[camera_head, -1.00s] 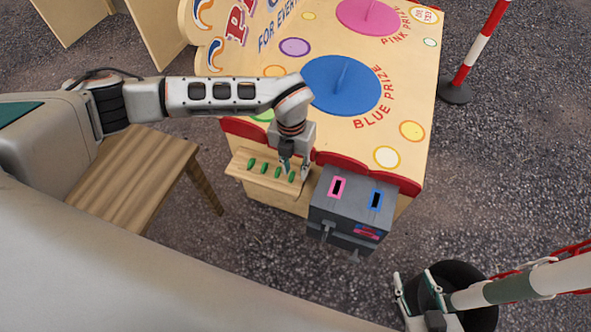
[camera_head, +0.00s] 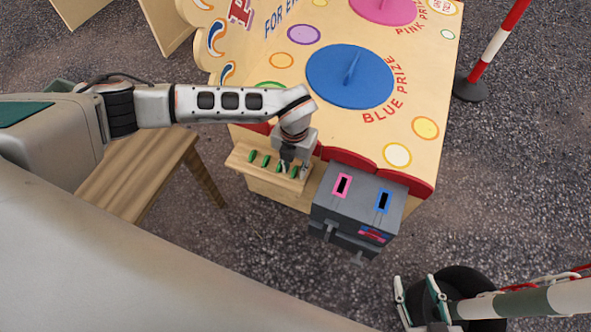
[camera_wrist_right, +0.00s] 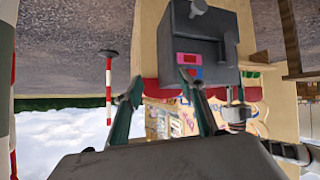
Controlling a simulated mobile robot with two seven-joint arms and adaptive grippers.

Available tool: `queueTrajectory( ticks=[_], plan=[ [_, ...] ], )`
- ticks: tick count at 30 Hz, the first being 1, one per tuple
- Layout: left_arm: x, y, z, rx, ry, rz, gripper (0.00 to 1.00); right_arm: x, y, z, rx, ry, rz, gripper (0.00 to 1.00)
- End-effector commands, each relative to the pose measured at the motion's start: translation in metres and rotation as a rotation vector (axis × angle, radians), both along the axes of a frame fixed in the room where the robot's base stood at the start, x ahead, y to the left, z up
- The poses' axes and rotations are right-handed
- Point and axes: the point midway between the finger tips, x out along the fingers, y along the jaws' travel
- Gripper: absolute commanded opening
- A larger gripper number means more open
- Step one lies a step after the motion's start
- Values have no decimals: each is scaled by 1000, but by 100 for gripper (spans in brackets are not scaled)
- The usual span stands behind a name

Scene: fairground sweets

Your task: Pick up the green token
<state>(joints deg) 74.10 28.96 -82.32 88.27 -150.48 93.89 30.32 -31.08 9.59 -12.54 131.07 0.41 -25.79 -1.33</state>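Several small green tokens (camera_head: 265,160) stand in a row on a narrow wooden ledge (camera_head: 238,158) at the front of the game stall. My left gripper (camera_head: 295,168) is over the right end of the row, pointing down. Its fingers are apart, around or just beside the rightmost token (camera_head: 294,172); I cannot tell if they touch it. The gripper partly hides the tokens there. My right gripper (camera_head: 420,298) is open and empty at the lower right, away from the ledge; its spread fingers also show in the right wrist view (camera_wrist_right: 163,108).
A grey box (camera_head: 328,205) with a pink-rimmed and a blue-rimmed slot stands just right of the ledge. The stall top behind bears a blue disc (camera_head: 350,78) and a pink disc. A wooden bench (camera_head: 125,180) is at left. A red-and-white post (camera_head: 495,45) stands at right.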

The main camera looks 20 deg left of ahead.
Motion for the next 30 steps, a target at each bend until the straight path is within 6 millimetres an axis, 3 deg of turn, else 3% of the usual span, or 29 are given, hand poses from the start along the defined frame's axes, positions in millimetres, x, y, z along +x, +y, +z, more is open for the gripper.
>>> queueTrajectory(
  ticks=[2, 4, 5, 18, 23, 30],
  plan=[
    [0, 0, 1, 0, -1, 0, 21, 1, 0, 1, 0, -2, 1, 40],
    [0, 0, 1, 0, -1, 0, 3, 0, 0, 0, 0, -1, 1, 40],
    [0, 0, 1, 0, -1, 0, 0, 0, 0, 0, -1, 0, 1, 40],
    [1, 0, 8, 0, -3, 0, 0, 0, 0, -1, -4, 1, 2, 40],
    [4, 0, 35, 0, -12, 0, 0, 5, -1, 8, -7, -15, 2, 40],
    [5, 0, 102, -1, -17, -1, 0, 5, -7, 15, -19, -21, -6, 40]
  ],
)
